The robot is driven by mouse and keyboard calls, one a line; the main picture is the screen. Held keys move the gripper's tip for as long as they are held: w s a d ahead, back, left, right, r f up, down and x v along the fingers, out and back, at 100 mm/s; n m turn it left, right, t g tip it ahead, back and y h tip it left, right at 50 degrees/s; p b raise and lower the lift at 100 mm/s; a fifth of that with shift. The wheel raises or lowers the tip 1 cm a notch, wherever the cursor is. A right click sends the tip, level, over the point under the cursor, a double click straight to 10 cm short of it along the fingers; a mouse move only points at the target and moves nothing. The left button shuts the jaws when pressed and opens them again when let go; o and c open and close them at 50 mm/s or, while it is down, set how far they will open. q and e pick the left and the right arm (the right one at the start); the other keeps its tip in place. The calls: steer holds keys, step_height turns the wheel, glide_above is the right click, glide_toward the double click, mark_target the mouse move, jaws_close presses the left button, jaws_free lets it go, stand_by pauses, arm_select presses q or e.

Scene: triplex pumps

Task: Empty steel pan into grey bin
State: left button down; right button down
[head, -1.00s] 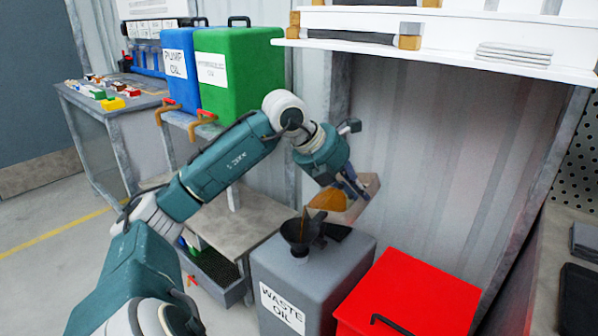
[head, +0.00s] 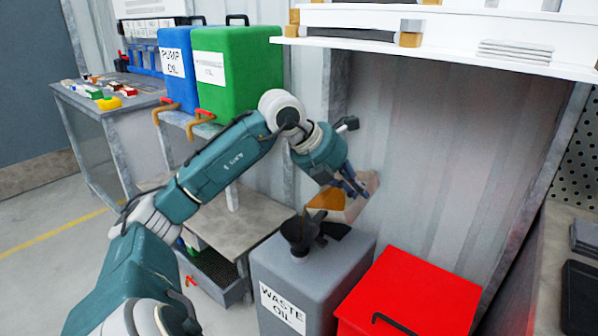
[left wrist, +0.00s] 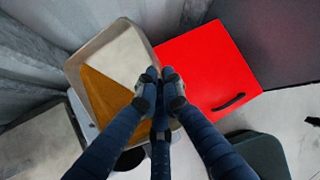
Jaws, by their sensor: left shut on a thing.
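The steel pan (head: 361,200) is held tilted above the grey bin, with its low edge toward the black funnel (head: 297,232). Brown oil lies in its lower corner, and bare metal shows elsewhere inside; the pan also fills the upper left of the left wrist view (left wrist: 122,52). My left gripper (head: 354,187) is shut on the pan's near rim, and its fingers show in the left wrist view (left wrist: 160,88). The grey bin (head: 320,272), labelled WASTE OIL, stands below with the funnel in its top. A thin brown stream at the funnel is hard to make out. My right gripper is out of view.
A red bin (head: 420,295) stands right of the grey bin. Blue (head: 178,75) and green (head: 240,75) oil tanks with taps stand behind my left arm. A white shelf (head: 440,45) overhangs at the back right. A grey bench (head: 570,240) borders the right.

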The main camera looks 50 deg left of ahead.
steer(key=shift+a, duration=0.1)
arm_select(q)
steer(key=shift+r, duration=0.1)
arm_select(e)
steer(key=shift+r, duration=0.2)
arm_select(q)
steer(key=shift+s+a+b, duration=0.1)
steer(key=shift+a+b, duration=0.05)
steer(key=shift+b, duration=0.15)
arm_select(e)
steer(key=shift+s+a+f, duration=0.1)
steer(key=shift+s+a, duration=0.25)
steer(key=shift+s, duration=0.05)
arm_select(q)
steer(key=shift+t, duration=0.3)
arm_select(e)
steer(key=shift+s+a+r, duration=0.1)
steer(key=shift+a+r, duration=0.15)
arm_select(q)
steer(key=shift+s+a+h, duration=0.1)
steer(key=shift+h, duration=0.2)
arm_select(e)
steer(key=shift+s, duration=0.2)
